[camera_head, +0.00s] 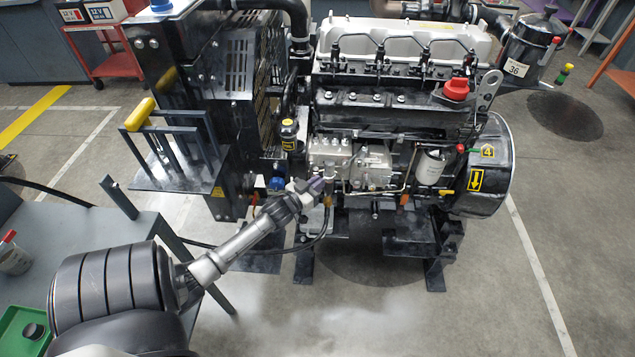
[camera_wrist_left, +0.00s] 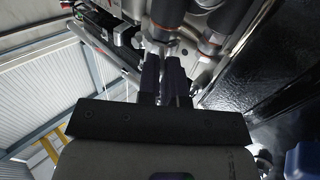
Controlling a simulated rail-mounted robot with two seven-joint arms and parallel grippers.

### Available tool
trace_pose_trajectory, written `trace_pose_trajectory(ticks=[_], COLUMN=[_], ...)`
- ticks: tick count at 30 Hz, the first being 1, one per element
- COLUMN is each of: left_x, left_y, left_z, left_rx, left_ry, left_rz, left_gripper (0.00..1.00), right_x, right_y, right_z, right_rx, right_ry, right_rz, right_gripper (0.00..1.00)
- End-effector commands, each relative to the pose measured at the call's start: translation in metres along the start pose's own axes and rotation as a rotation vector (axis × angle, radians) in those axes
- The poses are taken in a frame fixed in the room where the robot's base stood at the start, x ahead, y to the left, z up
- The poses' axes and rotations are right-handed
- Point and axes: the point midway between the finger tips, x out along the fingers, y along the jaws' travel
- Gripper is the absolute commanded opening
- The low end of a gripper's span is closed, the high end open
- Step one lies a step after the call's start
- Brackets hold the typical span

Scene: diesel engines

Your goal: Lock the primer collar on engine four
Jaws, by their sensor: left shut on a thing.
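Engine four (camera_head: 400,120) stands on its frame in the middle of the head view, with a yellow "4" label (camera_head: 487,152) on its right housing. My left arm reaches in from the lower left. My left gripper (camera_head: 318,188) is at the pump area on the engine's lower front, shut on a small part that I take to be the primer collar. The fingers mostly hide this part, so I cannot tell how far it is turned. In the left wrist view, the dark fingers (camera_wrist_left: 164,75) are close together, with pale metal fittings (camera_wrist_left: 160,46) at their tips. My right gripper is out of view.
A pump block (camera_head: 330,153) and a cream filter (camera_head: 430,168) are close to the gripper. A black hose (camera_head: 290,246) runs below it. A grey table (camera_head: 70,240) with a green tray (camera_head: 22,330) stands at left. The floor in front is clear.

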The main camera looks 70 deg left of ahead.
Motion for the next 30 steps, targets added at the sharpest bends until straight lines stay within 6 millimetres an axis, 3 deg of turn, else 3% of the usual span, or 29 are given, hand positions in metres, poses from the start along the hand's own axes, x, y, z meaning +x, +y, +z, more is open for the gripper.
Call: trace_pose_trajectory(ticks=[10, 11, 18, 26, 30], left_x=[0.000, 0.000, 0.000, -0.002, -0.017], left_y=[-0.001, -0.001, 0.000, 0.000, 0.000], left_z=[0.002, 0.002, 0.001, 0.000, -0.002], left_rx=[0.000, 0.000, 0.000, 0.000, -0.001], left_ry=[-0.004, -0.004, -0.003, -0.003, -0.005], left_rz=[-0.001, -0.001, 0.000, 0.000, -0.001], left_gripper=[0.00, 0.09, 0.32, 0.32, 0.32], right_x=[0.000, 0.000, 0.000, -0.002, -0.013], right_y=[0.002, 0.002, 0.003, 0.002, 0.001], right_z=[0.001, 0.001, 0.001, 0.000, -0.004], right_rx=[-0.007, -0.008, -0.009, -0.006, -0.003], right_ry=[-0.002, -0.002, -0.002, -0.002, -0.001], right_rz=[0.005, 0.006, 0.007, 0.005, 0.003], right_gripper=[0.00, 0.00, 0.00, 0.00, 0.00])
